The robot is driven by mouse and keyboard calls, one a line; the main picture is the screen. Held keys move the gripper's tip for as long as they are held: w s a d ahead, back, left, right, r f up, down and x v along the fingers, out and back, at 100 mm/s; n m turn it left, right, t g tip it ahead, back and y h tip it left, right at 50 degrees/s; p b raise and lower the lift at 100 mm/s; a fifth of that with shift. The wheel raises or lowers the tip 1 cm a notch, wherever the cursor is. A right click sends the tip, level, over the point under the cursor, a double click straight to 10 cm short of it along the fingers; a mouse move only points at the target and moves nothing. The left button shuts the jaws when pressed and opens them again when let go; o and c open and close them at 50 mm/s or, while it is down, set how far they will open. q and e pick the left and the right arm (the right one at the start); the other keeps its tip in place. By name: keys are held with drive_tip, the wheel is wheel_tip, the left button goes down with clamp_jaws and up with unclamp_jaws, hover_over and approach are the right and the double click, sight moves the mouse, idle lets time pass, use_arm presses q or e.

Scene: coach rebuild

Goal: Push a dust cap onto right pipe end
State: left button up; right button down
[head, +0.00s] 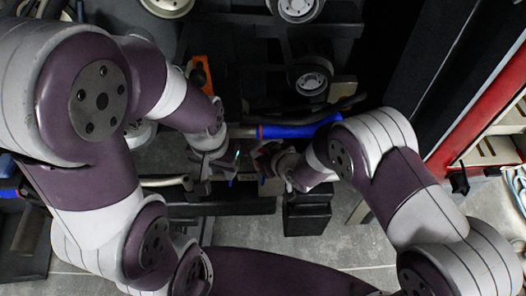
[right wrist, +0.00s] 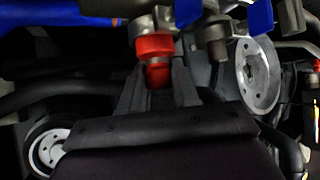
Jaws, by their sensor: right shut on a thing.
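In the right wrist view, my right gripper (right wrist: 157,88) is shut on a red dust cap (right wrist: 154,46). The cap's far end meets a grey metal pipe end (right wrist: 147,20); I cannot tell how far it sits on it. In the head view, my right gripper (head: 275,160) is among the pipes at the centre, where the cap is too small to make out clearly. My left gripper (head: 218,160) is just to its left, close to the same pipework. Its fingers are too small and dark to tell whether they are open or shut.
A blue pipe (head: 290,131) runs just beyond the grippers. Wheels (head: 311,79) stand at the back, and a pale disc (right wrist: 257,76) is right of the cap in the wrist view. A red-edged cabinet (head: 470,120) stands at right. Grey floor (head: 345,245) is clear in front.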

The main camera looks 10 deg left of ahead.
drive_tip(key=shift+f+b, duration=0.45)
drive_tip(key=shift+f, duration=0.1)
idle(0.4)
drive_tip(key=c, duration=0.8)
unclamp_jaws()
drive_tip(key=o, duration=0.4)
drive_tip(key=shift+c, duration=0.2)
drive_tip(key=p+v, duration=0.6)
drive_tip(key=v, duration=0.2)
